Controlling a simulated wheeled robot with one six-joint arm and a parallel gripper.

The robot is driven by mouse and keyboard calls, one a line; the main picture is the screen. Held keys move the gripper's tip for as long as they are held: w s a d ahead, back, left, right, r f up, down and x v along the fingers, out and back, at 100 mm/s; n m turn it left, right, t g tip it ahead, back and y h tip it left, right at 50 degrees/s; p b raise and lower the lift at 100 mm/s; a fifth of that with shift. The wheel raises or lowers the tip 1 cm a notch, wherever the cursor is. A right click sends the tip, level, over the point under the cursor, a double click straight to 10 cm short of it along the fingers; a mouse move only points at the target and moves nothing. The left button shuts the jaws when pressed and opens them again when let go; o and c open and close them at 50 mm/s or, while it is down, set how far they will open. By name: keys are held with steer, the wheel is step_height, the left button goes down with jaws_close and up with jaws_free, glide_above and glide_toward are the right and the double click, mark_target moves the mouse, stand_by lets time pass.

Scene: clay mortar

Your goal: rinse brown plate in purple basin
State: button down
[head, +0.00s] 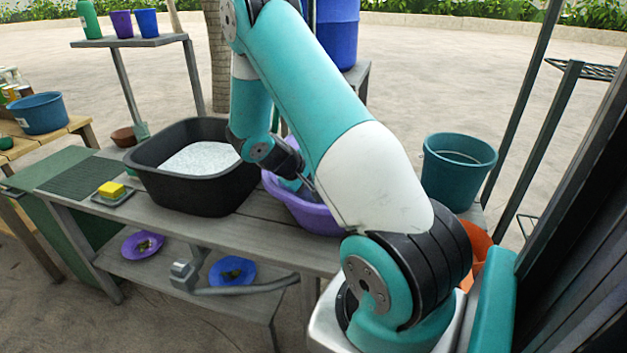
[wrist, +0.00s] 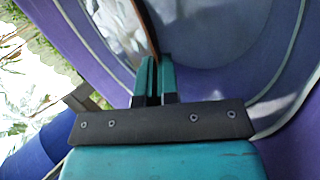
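The purple basin (head: 312,216) stands on the grey bench, partly hidden behind my arm in the head view. In the wrist view its purple wall (wrist: 288,105) surrounds my fingers, with pale, reflective water in it. My gripper (wrist: 155,62) is down in the basin with its teal fingers close together. The brown plate (wrist: 147,30) shows edge-on as a thin brown strip running up from between the fingertips. The gripper looks shut on its rim. The plate's faces and any dirt on them cannot be made out, and my arm hides the plate in the head view.
A black tub (head: 190,195) of foamy water stands left of the basin, with a yellow sponge (head: 111,189) beside it. A teal bucket (head: 459,172) stands to the right. Purple (head: 130,248) and blue (head: 220,279) plates with scraps lie on the lower shelf. Dark posts rise at right.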

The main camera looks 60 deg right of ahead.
steer(key=shift+a+f, duration=0.25)
steer(key=shift+f, duration=0.3)
steer(key=shift+a+f, duration=0.2)
steer(key=shift+f, duration=0.35)
steer(key=shift+s+d+p, duration=0.25)
steer(key=shift+d+p, duration=0.15)
steer(key=shift+w+a+r+p, duration=0.1)
steer(key=shift+w+a+p, duration=0.3)
steer(key=shift+w, duration=0.1)
stand_by(0.9)
steer(key=shift+d, duration=0.1)
step_height(320, 180, up, 16)
steer(key=p, duration=1.3)
steer(key=shift+d, duration=0.15)
